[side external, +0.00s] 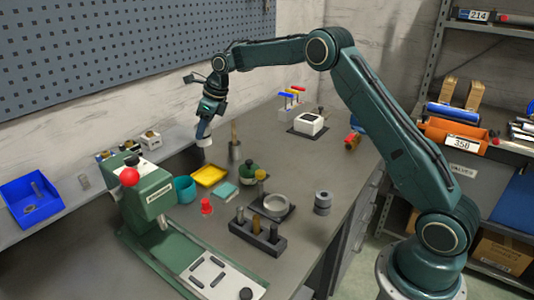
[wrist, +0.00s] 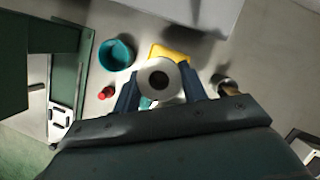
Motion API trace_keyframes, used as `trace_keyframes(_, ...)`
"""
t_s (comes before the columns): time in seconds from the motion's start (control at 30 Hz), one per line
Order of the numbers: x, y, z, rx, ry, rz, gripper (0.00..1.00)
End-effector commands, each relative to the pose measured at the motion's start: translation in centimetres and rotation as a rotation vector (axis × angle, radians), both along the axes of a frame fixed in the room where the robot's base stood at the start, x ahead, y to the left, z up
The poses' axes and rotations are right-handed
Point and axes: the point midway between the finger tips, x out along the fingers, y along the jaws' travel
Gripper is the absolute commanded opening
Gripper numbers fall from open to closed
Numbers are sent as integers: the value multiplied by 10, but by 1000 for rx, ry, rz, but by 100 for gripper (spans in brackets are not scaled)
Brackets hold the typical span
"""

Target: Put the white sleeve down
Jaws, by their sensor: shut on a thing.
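My gripper (side external: 203,130) is shut on the white sleeve (side external: 205,142) and holds it above the back part of the bench. In the wrist view the sleeve (wrist: 160,80) is a white ring with a dark hole, seen end-on between the two blue fingers of my gripper (wrist: 160,92). A yellow tray (wrist: 172,52) shows partly behind the sleeve, and in the side view the yellow tray (side external: 210,176) lies below it. Whether the sleeve is directly over the tray I cannot tell.
A teal bowl (side external: 185,189) and a red piece (side external: 206,206) stand left and front of the tray. A metal cup (side external: 235,151) stands right of the sleeve. A green press (side external: 150,200) is at left. A dark block with pegs (side external: 257,238) is in front.

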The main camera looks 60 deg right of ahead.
Motion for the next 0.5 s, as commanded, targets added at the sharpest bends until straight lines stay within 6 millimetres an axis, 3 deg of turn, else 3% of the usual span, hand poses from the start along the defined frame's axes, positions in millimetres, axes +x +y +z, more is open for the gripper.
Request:
trace_keyframes(0.3, -1, 0, -60, 0, 4, 1, 17)
trace_keyframes(0.5, 0, 0, -78, -1, 1, 0, 17)
